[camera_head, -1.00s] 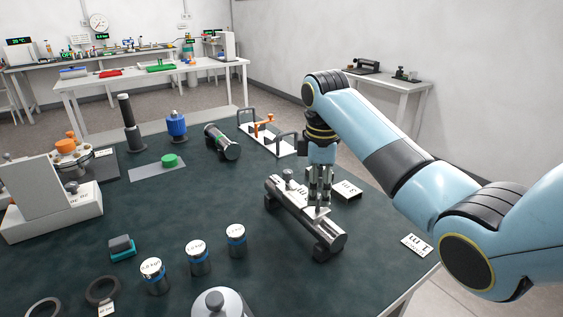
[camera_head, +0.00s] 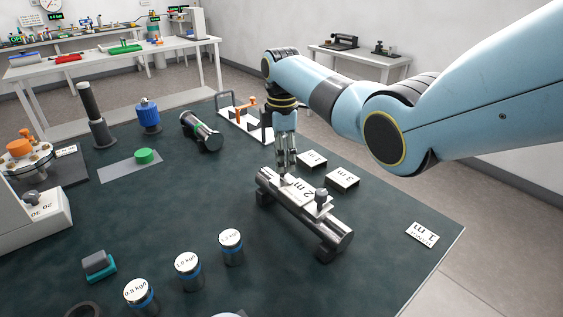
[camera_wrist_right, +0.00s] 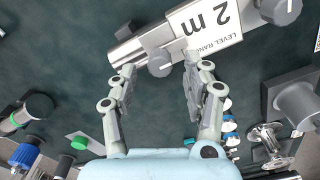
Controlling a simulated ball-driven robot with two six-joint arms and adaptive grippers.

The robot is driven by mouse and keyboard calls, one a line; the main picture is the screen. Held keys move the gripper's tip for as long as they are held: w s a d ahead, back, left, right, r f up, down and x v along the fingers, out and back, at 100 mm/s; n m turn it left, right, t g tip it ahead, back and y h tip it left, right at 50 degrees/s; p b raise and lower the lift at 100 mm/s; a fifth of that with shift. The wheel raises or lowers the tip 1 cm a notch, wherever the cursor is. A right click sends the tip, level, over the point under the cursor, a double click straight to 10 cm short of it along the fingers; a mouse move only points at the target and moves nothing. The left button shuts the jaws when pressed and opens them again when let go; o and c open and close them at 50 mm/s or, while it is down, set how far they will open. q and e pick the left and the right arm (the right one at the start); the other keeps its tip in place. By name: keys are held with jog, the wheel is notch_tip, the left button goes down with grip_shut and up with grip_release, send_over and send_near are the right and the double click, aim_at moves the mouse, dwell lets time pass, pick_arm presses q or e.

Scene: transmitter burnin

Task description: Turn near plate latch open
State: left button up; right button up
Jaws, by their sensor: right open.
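The far latch (camera_wrist_right: 159,63) is another grey knob at the other end. My right gripper (camera_head: 287,166) points down at this far end; in the wrist view its open fingertips (camera_wrist_right: 160,66) stand either side of the far latch. It looks empty; contact cannot be told. My left gripper is out of view.
Loose plates marked "3 m" (camera_head: 342,179) and "1 m" (camera_head: 422,235) lie right of the transmitter, with another plate (camera_head: 312,159) behind. Several weights (camera_head: 231,247) stand to its left. A white-based stand with an orange handle (camera_head: 243,110) is behind. The right front table is mostly clear.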

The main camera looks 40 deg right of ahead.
jog(key=shift+f, duration=0.85)
jog(key=c, duration=0.4)
grip_shut()
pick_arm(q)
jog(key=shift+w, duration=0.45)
